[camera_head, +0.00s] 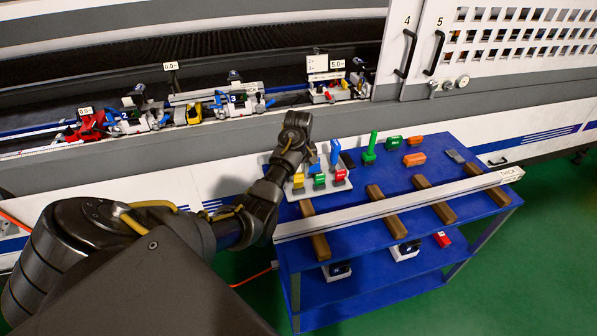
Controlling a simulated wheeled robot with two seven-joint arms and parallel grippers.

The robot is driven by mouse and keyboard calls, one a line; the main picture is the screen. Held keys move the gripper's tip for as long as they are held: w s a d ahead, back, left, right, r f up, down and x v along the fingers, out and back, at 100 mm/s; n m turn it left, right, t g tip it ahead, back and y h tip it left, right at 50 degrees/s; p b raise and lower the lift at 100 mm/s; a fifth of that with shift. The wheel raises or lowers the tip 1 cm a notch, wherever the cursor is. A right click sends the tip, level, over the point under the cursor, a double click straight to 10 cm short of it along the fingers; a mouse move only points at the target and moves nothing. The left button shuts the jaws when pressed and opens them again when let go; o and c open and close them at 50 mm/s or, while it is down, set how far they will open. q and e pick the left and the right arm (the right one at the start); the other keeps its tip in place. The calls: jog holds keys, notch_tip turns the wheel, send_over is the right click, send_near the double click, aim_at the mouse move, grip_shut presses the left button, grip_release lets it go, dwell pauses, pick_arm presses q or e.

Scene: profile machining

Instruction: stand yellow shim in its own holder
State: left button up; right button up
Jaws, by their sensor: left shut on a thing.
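My left gripper (308,152) reaches over the back left of the blue table, above a white holder board (285,160). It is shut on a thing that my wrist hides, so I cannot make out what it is. A yellow block (298,181), a green block (319,181) and a red block (340,176) stand in a row on the board's front part, just below the gripper. I cannot pick out the yellow shim for certain, nor tell whether the yellow block is its holder. A blue upright piece (335,151) stands right of the gripper. My right gripper is not in view.
The blue table (350,217) also carries a green upright tool (370,150), a green block (394,142), orange blocks (414,159) and a grey piece (455,156). A long white profile (400,205) lies across wooden bars in front. The machine (230,150) stands behind.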

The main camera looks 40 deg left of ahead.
pick_arm(q)
jog(key=shift+f, duration=1.25)
dwell(0.8)
dwell(1.0)
jog(key=o, duration=1.2)
jog(key=shift+c, duration=0.2)
jog(key=shift+r, duration=0.1)
